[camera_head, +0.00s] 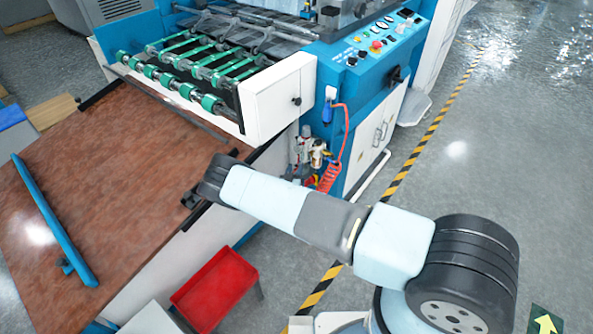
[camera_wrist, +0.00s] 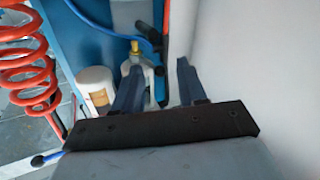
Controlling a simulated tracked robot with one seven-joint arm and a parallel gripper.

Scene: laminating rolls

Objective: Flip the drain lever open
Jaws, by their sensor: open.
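My gripper (camera_wrist: 158,66) is open in the wrist view, its two dark blue fingers apart and pointing at the fittings on the blue machine. A dark upright piece (camera_wrist: 160,86) shows in the gap between the fingers, farther off; I cannot tell whether it is touched. A yellow-topped fitting (camera_wrist: 135,48) is just beyond the left finger. I cannot tell for sure which part is the drain lever.
A red coiled hose (camera_wrist: 25,70) hangs left of my gripper, also in the head view (camera_head: 328,178). A white labelled cylinder (camera_wrist: 96,88) stands by the left finger. A pale wall (camera_wrist: 260,60) is close on the right. A red bin (camera_head: 214,290) is below the brown table (camera_head: 130,180).

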